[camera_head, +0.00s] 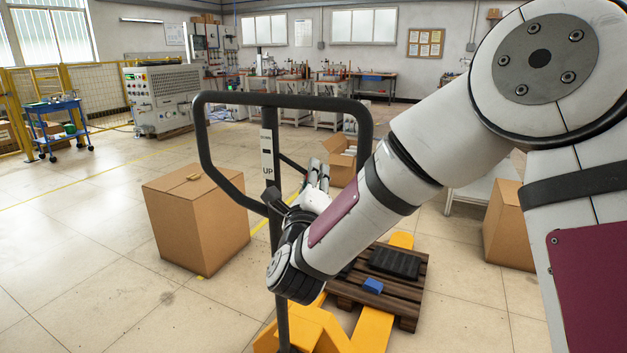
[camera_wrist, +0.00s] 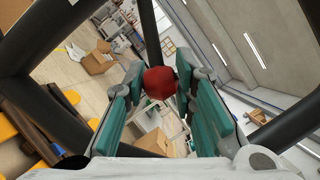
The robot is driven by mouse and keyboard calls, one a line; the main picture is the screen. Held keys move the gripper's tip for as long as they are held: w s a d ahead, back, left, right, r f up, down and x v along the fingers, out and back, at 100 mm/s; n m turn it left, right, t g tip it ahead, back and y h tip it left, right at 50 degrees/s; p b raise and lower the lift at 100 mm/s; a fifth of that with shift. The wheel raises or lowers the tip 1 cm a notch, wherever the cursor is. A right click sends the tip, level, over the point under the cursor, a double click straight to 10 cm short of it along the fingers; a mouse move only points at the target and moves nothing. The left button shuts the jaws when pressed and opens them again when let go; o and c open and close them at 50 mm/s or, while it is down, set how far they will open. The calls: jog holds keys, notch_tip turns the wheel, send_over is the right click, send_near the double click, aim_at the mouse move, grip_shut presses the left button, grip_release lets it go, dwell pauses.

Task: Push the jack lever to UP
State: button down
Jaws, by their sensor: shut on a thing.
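The yellow pallet jack (camera_head: 310,330) stands in front of me with a black looped handle (camera_head: 284,99) on an upright mast. A pale label on the mast (camera_head: 267,155) reads UP at its lower end. A thin black lever (camera_head: 292,163) slants from the mast toward my gripper (camera_head: 318,175). In the wrist view the lever's red knob (camera_wrist: 160,83) sits between the green pads of my gripper (camera_wrist: 162,92), which is shut on it. In the head view the knob is hidden by the fingers, and my forearm crosses just right of the mast.
A wooden pallet (camera_head: 405,315) with a black block and a blue block rests on the yellow forks. A closed cardboard box (camera_head: 195,220) stands left of the mast. An open box (camera_head: 342,160) is behind.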

jog(key=c, duration=1.3)
grip_release()
jog(key=shift+s, duration=0.15)
jog(key=s+f, duration=0.2)
jog(key=s, duration=0.9)
jog(key=shift+s+f, duration=0.2)
jog(key=shift+s, duration=0.1)
